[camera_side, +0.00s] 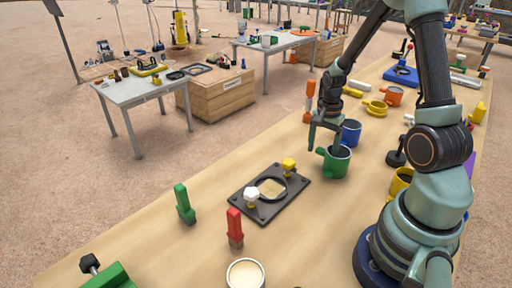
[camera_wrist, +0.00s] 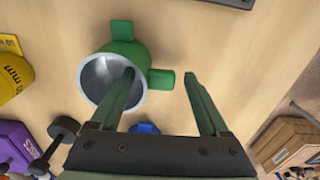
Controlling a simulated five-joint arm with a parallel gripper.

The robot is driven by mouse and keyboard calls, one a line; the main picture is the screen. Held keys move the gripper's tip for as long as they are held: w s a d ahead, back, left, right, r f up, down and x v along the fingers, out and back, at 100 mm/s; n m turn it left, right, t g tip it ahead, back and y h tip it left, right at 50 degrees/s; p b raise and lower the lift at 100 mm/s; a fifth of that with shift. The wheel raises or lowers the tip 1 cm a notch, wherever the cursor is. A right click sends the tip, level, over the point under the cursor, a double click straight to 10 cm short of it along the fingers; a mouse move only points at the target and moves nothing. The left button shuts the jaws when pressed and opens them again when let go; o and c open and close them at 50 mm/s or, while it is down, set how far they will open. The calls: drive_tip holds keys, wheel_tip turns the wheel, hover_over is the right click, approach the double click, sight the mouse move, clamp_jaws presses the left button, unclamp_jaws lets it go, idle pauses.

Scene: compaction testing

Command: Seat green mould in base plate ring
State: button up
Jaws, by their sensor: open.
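The green mould (camera_side: 338,164) stands upright on the wooden bench, an open cylinder with side lugs. In the wrist view the mould (camera_wrist: 122,50) shows its grey hollow inside and a lug on its right. The black base plate (camera_side: 268,213) lies flat, left of and nearer than the mould in the side view, with a pale round recess in its ring (camera_side: 271,187). My gripper (camera_side: 322,148) is open at the mould. In the wrist view, one finger overlaps the mould's mouth and the other is right of the lug. Contact cannot be told.
A blue mould (camera_side: 351,132) is just behind the green one. Green (camera_side: 184,204) and red (camera_side: 235,228) handled tools stand near the plate. Bare bench lies between plate and mould.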

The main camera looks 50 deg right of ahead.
clamp_jaws()
idle(1.4)
